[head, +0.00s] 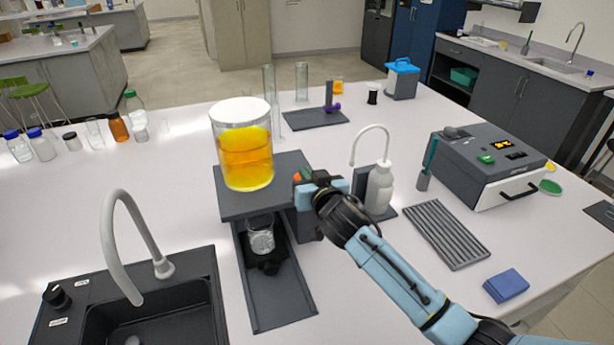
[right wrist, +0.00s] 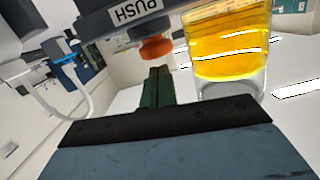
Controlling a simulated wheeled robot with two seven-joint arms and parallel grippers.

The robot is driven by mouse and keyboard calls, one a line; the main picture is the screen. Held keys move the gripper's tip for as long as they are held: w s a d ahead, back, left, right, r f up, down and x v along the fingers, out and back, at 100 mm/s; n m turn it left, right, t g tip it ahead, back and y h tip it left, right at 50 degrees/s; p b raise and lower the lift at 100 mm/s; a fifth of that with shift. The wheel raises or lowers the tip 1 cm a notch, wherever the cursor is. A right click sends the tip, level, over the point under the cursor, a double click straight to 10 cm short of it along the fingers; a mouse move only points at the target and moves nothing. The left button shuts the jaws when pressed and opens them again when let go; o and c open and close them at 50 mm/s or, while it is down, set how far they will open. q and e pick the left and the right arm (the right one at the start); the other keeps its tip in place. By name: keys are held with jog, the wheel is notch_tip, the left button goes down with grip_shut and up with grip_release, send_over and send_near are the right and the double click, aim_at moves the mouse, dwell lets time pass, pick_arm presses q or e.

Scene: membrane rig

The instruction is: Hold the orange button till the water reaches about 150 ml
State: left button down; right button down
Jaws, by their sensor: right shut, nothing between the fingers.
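The orange button (head: 297,178) shows beside my right gripper (head: 306,175) in the head view. In the right wrist view the orange button (right wrist: 155,49) sits beneath a dark housing marked PUSH. My right gripper (right wrist: 156,88) is shut and empty, its green fingertips pointing at the button. The tips are very close to it; I cannot tell whether they touch. A large glass vessel (head: 245,160) of yellow-orange liquid stands on the dark rig (head: 235,205). A small clear beaker (head: 261,238) stands below; its level and marks are too small to read. My left gripper is out of view.
A black sink (head: 150,310) with a curved tap is at the front left. A white wash bottle (head: 379,188) stands right of the rig. A grey ridged tray (head: 447,234), a blue block (head: 506,285) and a grey instrument (head: 485,165) are farther right. Bottles line the left.

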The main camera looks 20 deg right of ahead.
jog(key=shift+f, duration=0.25)
notch_tip(320, 180, down, 2)
jog(key=shift+f+b, duration=0.1)
jog(key=shift+b, duration=0.7)
jog(key=shift+s+a+f, duration=0.1)
jog(key=shift+f, duration=0.25)
dwell(2.2)
dwell(1.0)
notch_tip(320, 180, up, 6)
jog(key=p, duration=0.5)
jog(key=shift+s, duration=0.1)
jog(key=s+d+r+b, duration=0.1)
jog(key=s+b, duration=0.1)
jog(key=s, duration=0.7)
jog(key=shift+s, duration=0.4)
dwell(0.8)
